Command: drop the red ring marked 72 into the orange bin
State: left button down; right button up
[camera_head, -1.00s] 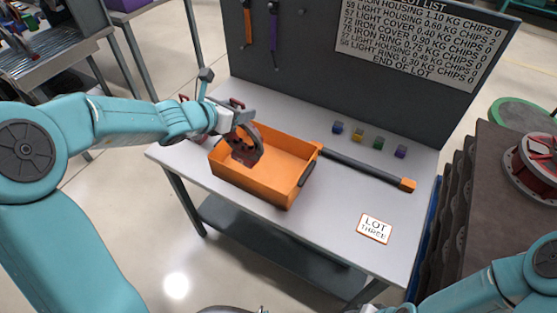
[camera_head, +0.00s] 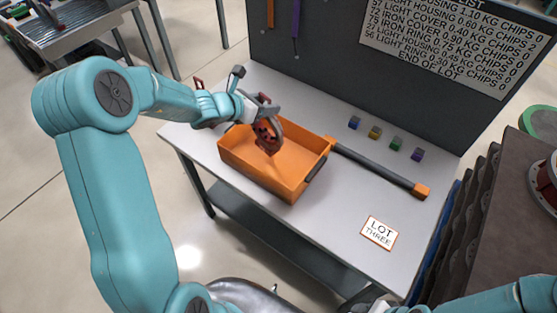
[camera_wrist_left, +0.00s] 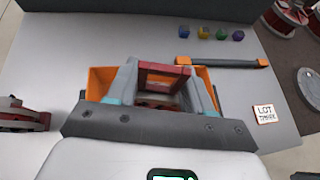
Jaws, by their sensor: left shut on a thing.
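The dark red ring (camera_head: 267,138) hangs from my left gripper (camera_head: 264,112) above the orange bin (camera_head: 250,170), near its back side. It is tilted, and I cannot read its number. In the left wrist view, the ring (camera_wrist_left: 165,72) shows as a red block between the two fingers of my left gripper (camera_wrist_left: 163,82), which is shut on it. The bin's orange wall (camera_wrist_left: 98,82) shows behind the fingers. The bin's visible floor is empty. The right gripper is not in view; only part of the right arm shows at the lower right.
The bin stands on a grey table (camera_head: 330,225). A dark bar with orange ends (camera_head: 380,168), several small coloured cubes (camera_head: 375,133) and a LOT THREE card (camera_head: 379,233) lie to its right. Another red part (camera_wrist_left: 22,116) is at the left. A dark board (camera_head: 330,50) stands behind.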

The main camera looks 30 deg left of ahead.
pick_arm(q)
notch_tip(320, 180, down, 3)
jog(key=shift+w+d+f+b, duration=0.1)
jog(key=shift+d+b, duration=0.05)
jog(key=shift+b, duration=0.8)
jog(key=shift+w+f, duration=0.1)
jog(key=shift+f, duration=0.05)
jog(key=shift+r, duration=0.2)
jog(key=c, duration=0.9)
grip_release()
jog(key=shift+s, duration=0.2)
jog(key=o, duration=0.5)
jog(key=shift+o, duration=0.2)
jog(key=shift+f, duration=0.25)
jog(key=v, duration=1.6)
jog(key=shift+r+b, duration=0.3)
jog(key=shift+r, duration=0.05)
